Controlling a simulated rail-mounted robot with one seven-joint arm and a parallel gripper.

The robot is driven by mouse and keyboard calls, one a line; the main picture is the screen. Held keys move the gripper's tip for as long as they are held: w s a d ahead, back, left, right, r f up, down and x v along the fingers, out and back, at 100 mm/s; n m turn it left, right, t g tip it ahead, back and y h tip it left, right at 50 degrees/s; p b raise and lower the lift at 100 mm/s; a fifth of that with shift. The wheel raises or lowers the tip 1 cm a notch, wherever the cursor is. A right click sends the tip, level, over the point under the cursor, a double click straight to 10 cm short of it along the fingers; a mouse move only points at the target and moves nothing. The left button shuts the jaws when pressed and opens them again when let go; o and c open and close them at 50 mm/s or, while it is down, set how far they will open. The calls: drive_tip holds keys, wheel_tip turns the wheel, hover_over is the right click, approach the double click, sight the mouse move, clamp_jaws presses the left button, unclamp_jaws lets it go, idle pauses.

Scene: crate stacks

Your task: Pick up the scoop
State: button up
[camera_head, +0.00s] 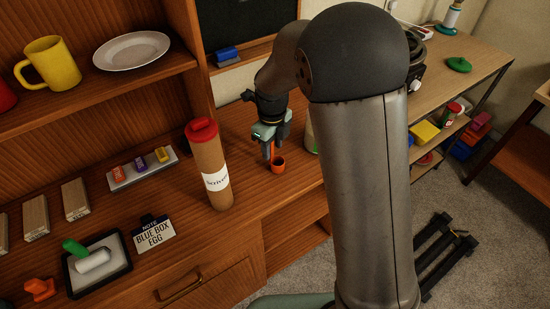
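A small orange scoop (278,166) stands on the wooden counter right of the tall brown bottle. Its round dark-mouthed cup faces up, and an orange upright part, seemingly its handle, rises at its left. My gripper (269,146) points down right at this upright part, with its fingertips around or just beside it. The fingers are small and dark here, so I cannot tell whether they are closed on the scoop. The scoop seems to rest on the counter.
A tall brown bottle with a red cap (218,175) stands close left of my gripper. A pale container (311,138) is partly hidden behind my arm. A note card (154,235) and a black tray (72,279) lie at the front left. Bare counter lies in front of the scoop.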

clamp_jaws()
